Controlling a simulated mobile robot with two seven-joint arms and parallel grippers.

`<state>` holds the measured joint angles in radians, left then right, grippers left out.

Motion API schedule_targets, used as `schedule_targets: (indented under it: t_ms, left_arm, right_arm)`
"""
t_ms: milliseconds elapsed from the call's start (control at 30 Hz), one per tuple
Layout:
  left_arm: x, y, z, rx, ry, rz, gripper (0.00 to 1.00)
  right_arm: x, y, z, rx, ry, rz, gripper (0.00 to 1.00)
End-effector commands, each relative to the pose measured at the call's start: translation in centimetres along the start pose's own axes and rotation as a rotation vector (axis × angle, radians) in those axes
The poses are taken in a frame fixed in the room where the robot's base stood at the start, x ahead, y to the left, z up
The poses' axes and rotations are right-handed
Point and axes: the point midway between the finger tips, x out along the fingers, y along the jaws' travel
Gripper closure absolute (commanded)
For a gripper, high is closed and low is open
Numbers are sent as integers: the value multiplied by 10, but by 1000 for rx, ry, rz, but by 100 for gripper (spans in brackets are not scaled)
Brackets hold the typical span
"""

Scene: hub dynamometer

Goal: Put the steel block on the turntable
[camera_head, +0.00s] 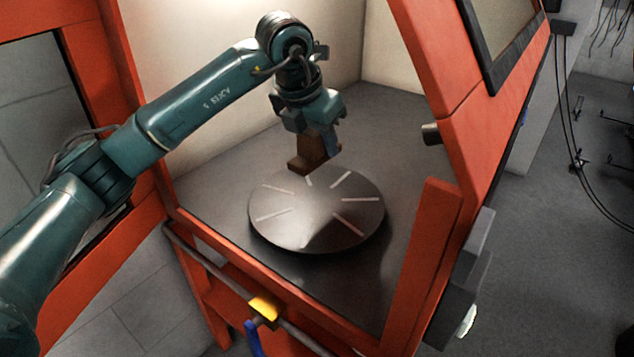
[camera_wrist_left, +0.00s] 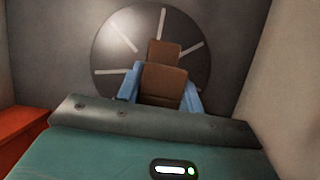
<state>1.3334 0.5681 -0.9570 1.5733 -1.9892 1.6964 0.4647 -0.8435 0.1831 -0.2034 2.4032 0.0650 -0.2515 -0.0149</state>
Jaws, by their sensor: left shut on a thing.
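My left gripper (camera_head: 318,138) is inside the orange-framed enclosure, above the far edge of the turntable. It is shut on the steel block (camera_head: 311,155), which looks brown and stepped. In the left wrist view the block (camera_wrist_left: 165,82) sits between the blue fingers (camera_wrist_left: 163,92). The turntable (camera_head: 315,222) is a round dark metal disc with pale radial slots. It also shows behind the block in the left wrist view (camera_wrist_left: 112,47). The block's lower end overlaps the disc's far rim in the head view; I cannot tell whether they touch. My right gripper is not in view.
The enclosure's orange frame (camera_head: 432,255) borders the opening at the right. A grey rail (camera_head: 205,262) with a yellow fitting (camera_head: 264,307) runs along the front. The grey enclosure floor (camera_head: 390,130) around the disc is clear. Cables hang at the far right.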

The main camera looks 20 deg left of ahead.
Motion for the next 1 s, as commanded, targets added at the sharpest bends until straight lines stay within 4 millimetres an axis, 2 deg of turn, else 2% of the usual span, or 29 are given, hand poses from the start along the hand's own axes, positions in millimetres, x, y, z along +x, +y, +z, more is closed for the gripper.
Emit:
schedule_targets:
  t_ms: [133,400,667,833,1000]
  left_arm:
    - [5,0,-2,-17,-1,6,100]
    - [47,0,-19,-17,-1,5,100]
    - [65,0,-27,-16,-2,6,100]
    - [87,0,-36,-16,0,7,100]
    - [91,0,-37,-15,-3,7,100]
  right_arm:
    - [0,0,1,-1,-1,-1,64]
    - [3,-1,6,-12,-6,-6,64]
    - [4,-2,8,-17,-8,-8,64]
    - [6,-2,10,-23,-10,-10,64]
    - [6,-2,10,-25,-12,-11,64]
